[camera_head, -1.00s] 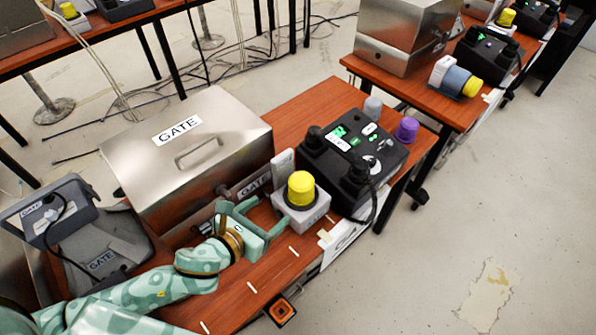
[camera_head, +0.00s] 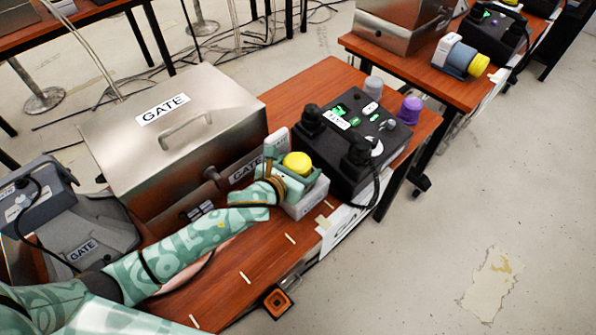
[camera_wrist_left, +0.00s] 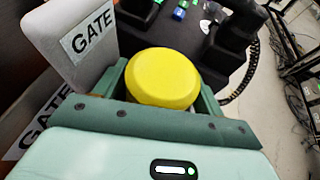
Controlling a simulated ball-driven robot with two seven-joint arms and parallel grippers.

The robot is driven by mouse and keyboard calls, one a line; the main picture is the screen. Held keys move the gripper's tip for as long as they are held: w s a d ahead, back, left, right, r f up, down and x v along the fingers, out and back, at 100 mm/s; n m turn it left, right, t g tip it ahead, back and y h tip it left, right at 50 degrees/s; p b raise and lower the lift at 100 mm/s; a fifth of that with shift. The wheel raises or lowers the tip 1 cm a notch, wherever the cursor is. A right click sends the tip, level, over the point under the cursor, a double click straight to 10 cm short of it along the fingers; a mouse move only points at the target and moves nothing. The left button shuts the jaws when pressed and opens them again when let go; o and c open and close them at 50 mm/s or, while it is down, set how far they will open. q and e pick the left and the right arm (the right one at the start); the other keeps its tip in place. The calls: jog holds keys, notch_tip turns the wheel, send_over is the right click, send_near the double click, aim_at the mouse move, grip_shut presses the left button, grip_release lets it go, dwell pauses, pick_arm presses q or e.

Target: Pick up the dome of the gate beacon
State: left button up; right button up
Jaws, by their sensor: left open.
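The yellow dome (camera_head: 298,162) of the gate beacon sits on its light grey base (camera_head: 307,203), to the left of the black phone unit. My left gripper (camera_head: 288,165) is at the dome, with its open fingers on either side of it. In the left wrist view the dome (camera_wrist_left: 163,78) lies between the two green fingers (camera_wrist_left: 163,92). I cannot tell whether either finger touches it. The gripper hides part of the base. My right gripper is not in view.
A grey upright plate with a GATE label (camera_wrist_left: 88,35) stands close to the left finger. A metal GATE box (camera_head: 175,140) is to the left. A purple dome (camera_head: 410,110) stands at the table's right end.

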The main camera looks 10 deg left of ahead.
pick_arm(q)
jog(key=c, duration=0.8)
jog(key=shift+r, duration=0.15)
